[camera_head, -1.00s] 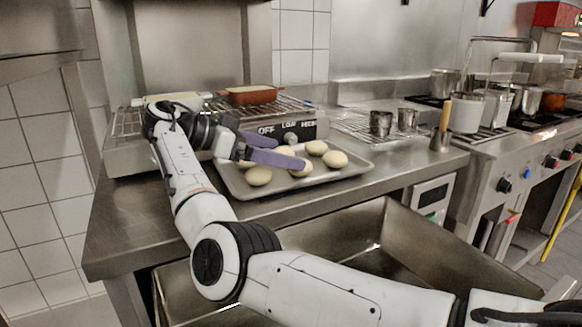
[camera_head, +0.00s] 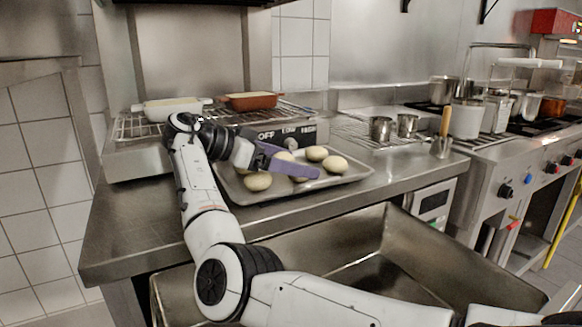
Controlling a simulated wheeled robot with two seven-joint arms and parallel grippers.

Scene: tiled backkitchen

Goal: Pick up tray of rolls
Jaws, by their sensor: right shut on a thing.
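A grey metal tray (camera_head: 345,178) lies on the steel counter, with several pale round rolls on it. One roll (camera_head: 258,181) is at its near left, another (camera_head: 335,164) at its right, and one more (camera_head: 317,153) towards the back. My right gripper (camera_head: 297,163), with purple fingers, reaches over the tray from the left. It is shut on a roll (camera_head: 284,156), which shows partly between the fingers. The near finger partly hides another roll below it. My left gripper is not in view.
A grill (camera_head: 140,160) stands behind the tray, bearing a white dish (camera_head: 172,107) and a brown dish (camera_head: 252,100). Metal cups (camera_head: 381,128) stand on a rack at right. An open sink basin (camera_head: 400,255) is in front. Bare counter (camera_head: 140,235) lies at left.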

